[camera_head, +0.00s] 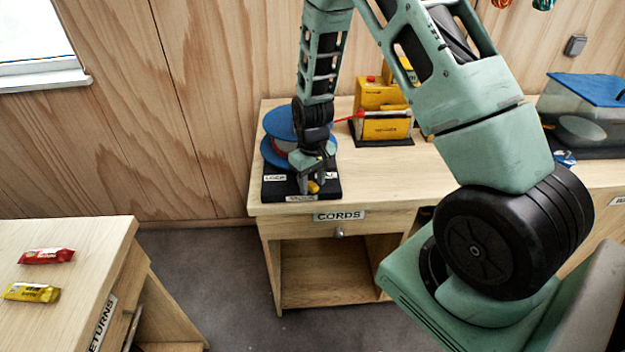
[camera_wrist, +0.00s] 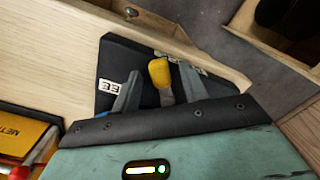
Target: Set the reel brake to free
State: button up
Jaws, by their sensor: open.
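The cord reel (camera_head: 278,122) has blue round flanges and stands on a black base (camera_head: 328,190) at the front left of the CORDS desk. The yellow-tipped brake lever (camera_head: 313,187) is at the front of that base, slightly right of its middle. A LOCK label (camera_head: 274,178) shows on the left of the base. In the wrist view, a label (camera_wrist: 108,87) ending in "EE" shows at the left, partly hidden. My gripper (camera_head: 304,184) is open over the base's front. In the wrist view, the yellow lever (camera_wrist: 158,72) stands between its fingers (camera_wrist: 160,76); contact is unclear.
A yellow meter box (camera_head: 385,125) with a red pointer stands right of the reel. A clear bin with a blue lid (camera_head: 590,90) is farther right. The returns table (camera_head: 90,240) at left holds a red and a yellow packet. The floor between is clear.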

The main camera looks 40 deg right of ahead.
grip_shut()
jog(key=shift+d+n, duration=0.25)
jog(key=shift+n, duration=0.05)
jog(key=shift+d+n+b, duration=0.2)
jog(key=shift+n+b, duration=0.15)
jog(key=shift+n, duration=0.35)
jog(key=shift+w, duration=0.1)
grip_release()
jog(key=shift+r, duration=0.1)
